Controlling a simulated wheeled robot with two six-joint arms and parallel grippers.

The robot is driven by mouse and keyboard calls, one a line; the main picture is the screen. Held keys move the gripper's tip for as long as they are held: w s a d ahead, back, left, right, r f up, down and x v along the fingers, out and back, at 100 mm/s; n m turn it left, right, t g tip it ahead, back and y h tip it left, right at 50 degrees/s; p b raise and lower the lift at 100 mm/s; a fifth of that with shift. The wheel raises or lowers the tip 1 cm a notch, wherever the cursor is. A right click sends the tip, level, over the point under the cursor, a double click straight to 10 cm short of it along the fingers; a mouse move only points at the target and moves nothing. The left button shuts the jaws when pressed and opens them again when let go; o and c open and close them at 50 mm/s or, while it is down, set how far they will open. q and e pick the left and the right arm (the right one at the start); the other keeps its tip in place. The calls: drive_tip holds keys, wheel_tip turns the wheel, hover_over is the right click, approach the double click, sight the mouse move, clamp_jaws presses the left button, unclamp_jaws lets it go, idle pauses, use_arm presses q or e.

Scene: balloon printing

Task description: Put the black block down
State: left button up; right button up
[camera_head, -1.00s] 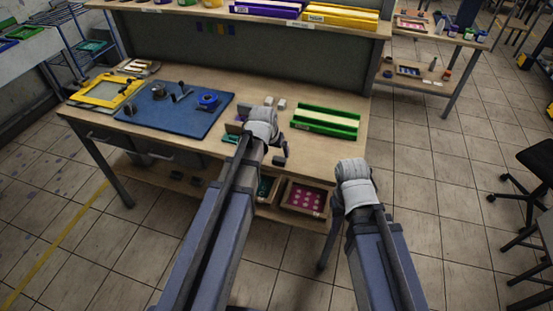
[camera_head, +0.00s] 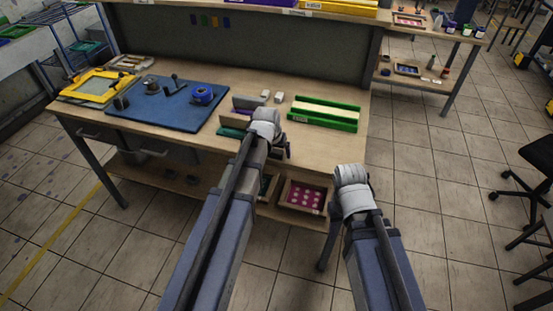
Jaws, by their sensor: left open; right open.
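My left gripper (camera_head: 275,140) is over the front part of the workbench (camera_head: 350,138), at the end of the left arm. Its pale wrist hides most of it, and its jaws are open. A small dark shape (camera_head: 286,149) shows just right of the wrist; I cannot tell whether it is a finger or the black block. No other black block can be made out for certain. My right gripper (camera_head: 352,178) is in front of the bench's right end, off the bench top. Its jaws are open, with the fingers hidden by the wrist.
A blue mat (camera_head: 165,112) with a blue roll (camera_head: 202,94) lies left. A grey holder (camera_head: 247,103) stands behind my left wrist. Two small white blocks (camera_head: 272,97) and a green-edged tray (camera_head: 322,115) are to its right. The lower shelf holds a pink-patterned tray (camera_head: 303,196).

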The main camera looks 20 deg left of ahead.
sight(276, 152)
use_arm(q)
clamp_jaws()
wheel_tip(276, 152, up, 10)
drive_tip(key=p, duration=1)
idle(0.5)
